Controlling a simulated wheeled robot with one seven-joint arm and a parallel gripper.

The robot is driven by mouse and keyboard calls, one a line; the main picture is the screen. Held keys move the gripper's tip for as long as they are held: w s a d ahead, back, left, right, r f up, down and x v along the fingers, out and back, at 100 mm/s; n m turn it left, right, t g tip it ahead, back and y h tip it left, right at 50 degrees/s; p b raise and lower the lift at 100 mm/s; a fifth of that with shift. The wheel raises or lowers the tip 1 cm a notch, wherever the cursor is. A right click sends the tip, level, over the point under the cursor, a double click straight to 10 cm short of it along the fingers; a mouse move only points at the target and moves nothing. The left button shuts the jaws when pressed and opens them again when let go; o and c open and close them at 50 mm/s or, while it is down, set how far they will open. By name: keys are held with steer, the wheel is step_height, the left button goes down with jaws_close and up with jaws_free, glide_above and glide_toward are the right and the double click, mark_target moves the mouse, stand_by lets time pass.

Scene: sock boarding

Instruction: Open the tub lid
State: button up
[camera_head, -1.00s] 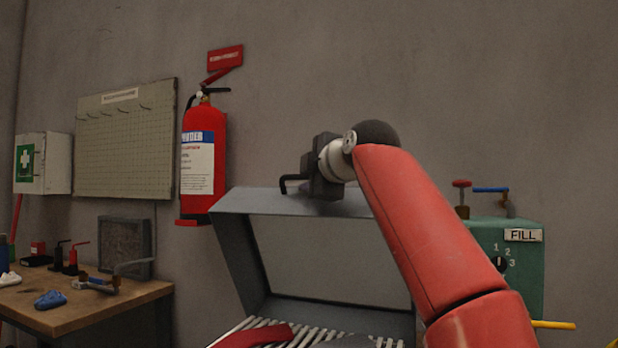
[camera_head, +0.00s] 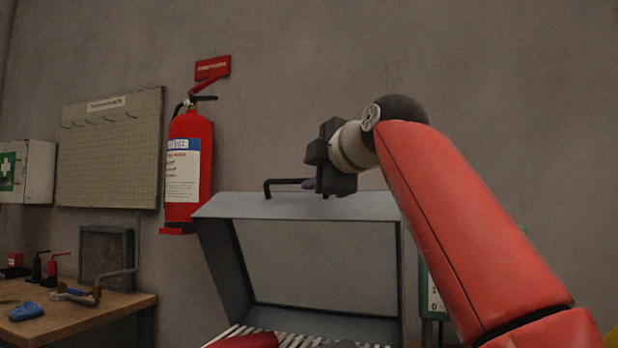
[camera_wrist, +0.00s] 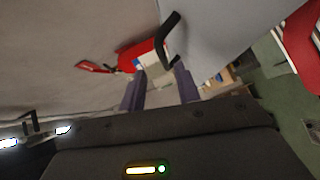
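The grey tub lid (camera_head: 230,210) stands raised in the head view, its pale inner face (camera_head: 320,268) turned towards me above the tub's slatted rack. A black bar handle (camera_head: 268,186) sticks out at the lid's top edge. My gripper (camera_head: 308,184) is just right of the handle's bent end, above the lid's edge. In the wrist view my two purple fingers (camera_wrist: 160,90) are apart with a clear gap. The black handle (camera_wrist: 165,42) lies beyond the fingertips, one end close to the right fingertip; I see nothing clasped.
A red fire extinguisher (camera_head: 188,165) hangs on the wall left of the lid. A wooden bench (camera_head: 75,320) with small tools stands lower left. A red item (camera_head: 250,341) lies on the slatted rack (camera_head: 295,341). A green box (camera_head: 432,290) is partly hidden behind my arm.

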steer(key=shift+c, duration=0.4)
steer(key=shift+a, duration=0.35)
steer(key=shift+c, duration=1.3)
steer(key=a+m+y, duration=0.1)
steer(key=a, duration=0.2)
steer(key=a+m+t+y+b, duration=0.1)
steer(key=a, duration=0.2)
steer(key=a+r+m+y, duration=0.1)
steer(key=a+y, duration=0.1)
steer(key=a, duration=0.1)
steer(key=shift+s+a+b, duration=0.15)
steer(key=shift+a+b, duration=0.1)
steer(key=shift+b, duration=0.1)
jaws_close()
steer(key=s+a+m+t+y+b, duration=0.2)
steer(key=s+a+m+t, duration=0.15)
steer(key=a+m, duration=0.5)
steer(key=s+d+f+m+t+h+b, duration=0.2)
steer(key=s+f+m+h, duration=0.2)
steer(key=f+m+h, duration=0.9)
steer(key=s+d+f+m+t+h+b, duration=0.2)
steer(key=f+m+h, duration=0.45)
steer(key=m, duration=1.15)
steer(key=w+d+r+h+p, duration=0.1)
steer(key=w+d+r+p, duration=0.3)
steer(key=w+r, duration=0.4)
steer(key=shift+w+r+m+g+h, duration=0.15)
steer(key=shift+w+m+g+h, duration=0.25)
steer(key=shift+w, duration=0.65)
